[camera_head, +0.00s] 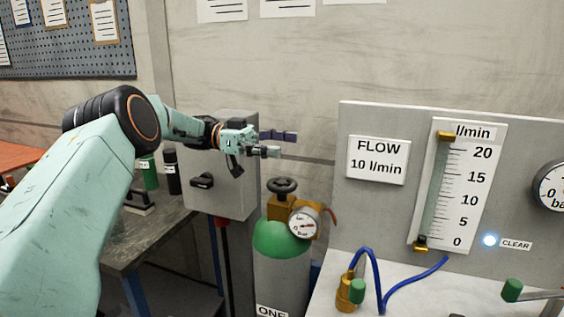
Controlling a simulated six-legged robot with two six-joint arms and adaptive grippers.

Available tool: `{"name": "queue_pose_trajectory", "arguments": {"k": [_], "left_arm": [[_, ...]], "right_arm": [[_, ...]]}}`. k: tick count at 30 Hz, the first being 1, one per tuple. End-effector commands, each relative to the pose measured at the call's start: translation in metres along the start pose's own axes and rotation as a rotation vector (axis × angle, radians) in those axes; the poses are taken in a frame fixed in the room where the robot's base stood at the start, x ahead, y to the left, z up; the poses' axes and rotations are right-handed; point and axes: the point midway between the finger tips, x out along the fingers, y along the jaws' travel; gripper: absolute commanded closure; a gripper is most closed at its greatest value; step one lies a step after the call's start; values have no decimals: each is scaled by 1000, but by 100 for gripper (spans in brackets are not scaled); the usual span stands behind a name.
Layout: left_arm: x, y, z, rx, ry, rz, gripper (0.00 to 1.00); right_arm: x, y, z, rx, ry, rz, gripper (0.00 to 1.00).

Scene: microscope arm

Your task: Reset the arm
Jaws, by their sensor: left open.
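My left arm (60,210) comes in from the left and reaches toward the middle of the view. My left gripper (281,144) is open, with nothing between its fingers. It hangs in the air in front of the grey wall box and above the gas cylinder (281,275), apart from the cylinder's dark handwheel (282,185). No microscope shows in the view. My right gripper is not in view.
A grey box (222,195) with a black handle stands behind the gripper. At right, a panel (390,220) holds a FLOW 10 l/min sign (378,160) and a flow meter (458,185). A blue hose (378,275) runs below. A bench (150,235) with bottles is at left.

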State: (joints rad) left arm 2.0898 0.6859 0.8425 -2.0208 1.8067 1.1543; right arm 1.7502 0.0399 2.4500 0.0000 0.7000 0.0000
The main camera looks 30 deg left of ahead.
Motion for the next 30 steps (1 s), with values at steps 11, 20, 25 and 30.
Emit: {"name": "queue_pose_trajectory", "arguments": {"k": [11, 20, 25, 30], "left_arm": [[0, 0, -6, -1, -1, 0, 11], [0, 0, 17, -6, -2, 0, 11], [0, 0, 46, -5, -3, -1, 11], [0, 0, 74, -5, -3, 0, 11]], "right_arm": [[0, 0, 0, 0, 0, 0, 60], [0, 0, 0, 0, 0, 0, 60], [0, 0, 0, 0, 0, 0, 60], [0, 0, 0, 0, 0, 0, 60]]}}
